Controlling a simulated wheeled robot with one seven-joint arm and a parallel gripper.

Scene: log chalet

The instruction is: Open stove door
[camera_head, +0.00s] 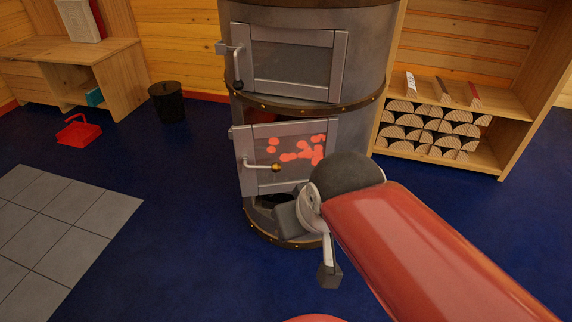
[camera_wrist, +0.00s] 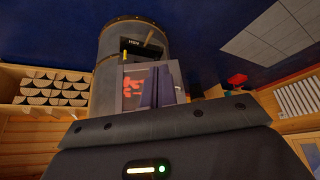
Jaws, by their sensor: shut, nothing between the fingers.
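The grey round stove (camera_head: 305,105) stands ahead with an upper door (camera_head: 290,65) and a lower door (camera_head: 255,185). The upper door looks shut; whether the lower one is fully shut I cannot tell. Red glow shows through the lower pane. In the head view my wrist hides the door's lower right part and most of my gripper. I see no hold on the handle.
A wooden shelf (camera_head: 520,105) with split logs (camera_head: 430,130) stands right of the stove. A black bin (camera_head: 168,102), a red dustpan-like item (camera_head: 78,131) and a wooden desk (camera_head: 65,52) are at left. Blue floor is clear left of the stove, beside grey tiles (camera_head: 60,235).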

